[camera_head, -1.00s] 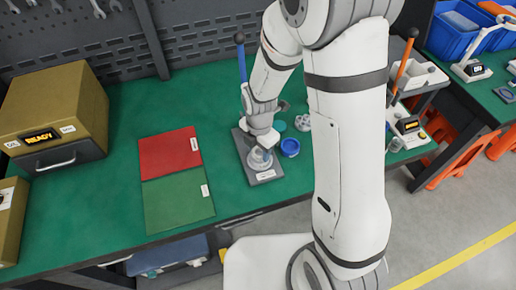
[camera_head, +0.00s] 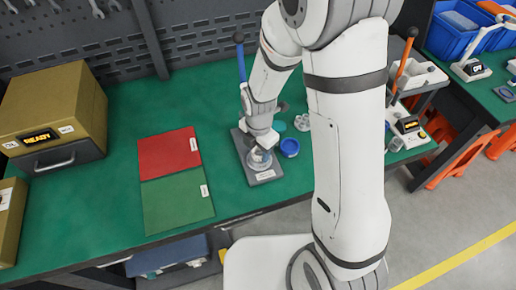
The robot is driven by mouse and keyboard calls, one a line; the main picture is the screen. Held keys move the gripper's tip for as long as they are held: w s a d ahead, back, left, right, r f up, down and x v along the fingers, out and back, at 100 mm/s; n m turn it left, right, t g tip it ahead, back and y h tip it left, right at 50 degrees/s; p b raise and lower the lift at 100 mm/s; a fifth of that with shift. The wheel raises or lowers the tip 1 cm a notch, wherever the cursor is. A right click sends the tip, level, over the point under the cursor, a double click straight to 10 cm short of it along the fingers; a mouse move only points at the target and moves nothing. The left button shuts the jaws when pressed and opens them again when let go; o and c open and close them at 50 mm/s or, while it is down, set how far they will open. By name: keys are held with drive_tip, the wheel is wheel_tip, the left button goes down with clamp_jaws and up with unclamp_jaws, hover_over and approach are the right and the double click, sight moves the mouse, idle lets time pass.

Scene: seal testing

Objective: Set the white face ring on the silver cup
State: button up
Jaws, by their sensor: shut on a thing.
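My gripper (camera_head: 261,148) points down over the grey press base on the green bench. The silver cup (camera_head: 259,160) sits on that base, directly under my gripper, and part of it is hidden by the fingers. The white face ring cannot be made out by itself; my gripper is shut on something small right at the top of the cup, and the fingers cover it. I cannot tell whether the held thing touches the cup.
A grey base plate (camera_head: 266,176) with a blue-handled lever (camera_head: 240,62) holds the cup. A blue round dish (camera_head: 289,148) and small clear parts (camera_head: 302,122) stand to the right. A red and green mat (camera_head: 172,205) lies left. A brown READY box (camera_head: 62,112) stands far left.

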sight(259, 152)
drive_tip(key=shift+f, duration=0.25)
drive_tip(key=o, duration=0.9)
drive_tip(key=shift+c, duration=0.2)
drive_tip(key=shift+r, duration=0.15)
drive_tip(key=shift+r+p, duration=2.25)
drive_tip(key=shift+r, duration=1.15)
